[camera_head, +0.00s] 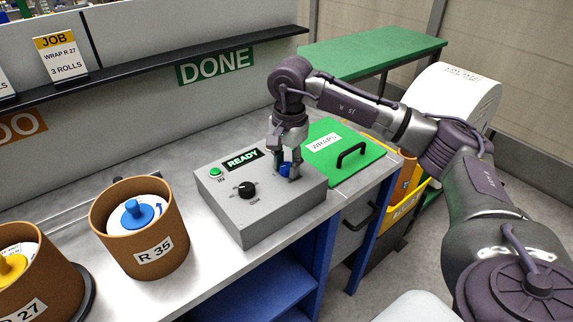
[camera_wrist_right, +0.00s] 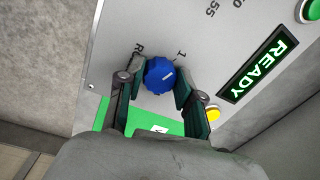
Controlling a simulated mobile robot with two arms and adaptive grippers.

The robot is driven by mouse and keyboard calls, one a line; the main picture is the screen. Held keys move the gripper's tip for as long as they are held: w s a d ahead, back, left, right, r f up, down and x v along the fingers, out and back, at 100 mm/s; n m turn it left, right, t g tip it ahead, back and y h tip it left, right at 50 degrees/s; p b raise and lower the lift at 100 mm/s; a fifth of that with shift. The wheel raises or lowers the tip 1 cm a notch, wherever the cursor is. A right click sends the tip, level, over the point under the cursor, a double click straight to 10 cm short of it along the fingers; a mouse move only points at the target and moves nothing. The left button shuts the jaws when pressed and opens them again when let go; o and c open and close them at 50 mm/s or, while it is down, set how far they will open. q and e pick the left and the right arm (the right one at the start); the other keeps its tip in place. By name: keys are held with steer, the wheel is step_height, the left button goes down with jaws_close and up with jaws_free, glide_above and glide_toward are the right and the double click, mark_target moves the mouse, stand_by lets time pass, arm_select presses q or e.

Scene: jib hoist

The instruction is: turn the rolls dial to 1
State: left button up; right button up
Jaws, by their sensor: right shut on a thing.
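The rolls dial is a blue knob (camera_head: 285,170) on the top of a grey control box (camera_head: 262,220); my right gripper partly hides it in the head view. In the right wrist view the blue dial (camera_wrist_right: 159,75) sits between the fingers of my right gripper (camera_wrist_right: 157,82). The right gripper is shut on it from above. A printed "1" shows beside the dial, and part of an "R" label on its other side. Where the dial's pointer stands is hard to tell. My left gripper is not in view.
The box also carries a READY display (camera_head: 243,160), a green button (camera_head: 215,172) and a black dial (camera_head: 246,188). A green WRAPS lid (camera_head: 325,160) with a black handle lies to the right. Brown drums, one marked R 35 (camera_head: 145,240), stand at left.

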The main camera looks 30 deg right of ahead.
stand_by(0.4)
steer(key=o, duration=1.2)
steer(key=shift+c, duration=0.2)
step_height(320, 180, up, 12)
steer(key=shift+s, duration=0.3)
steer(key=shift+d, duration=0.1)
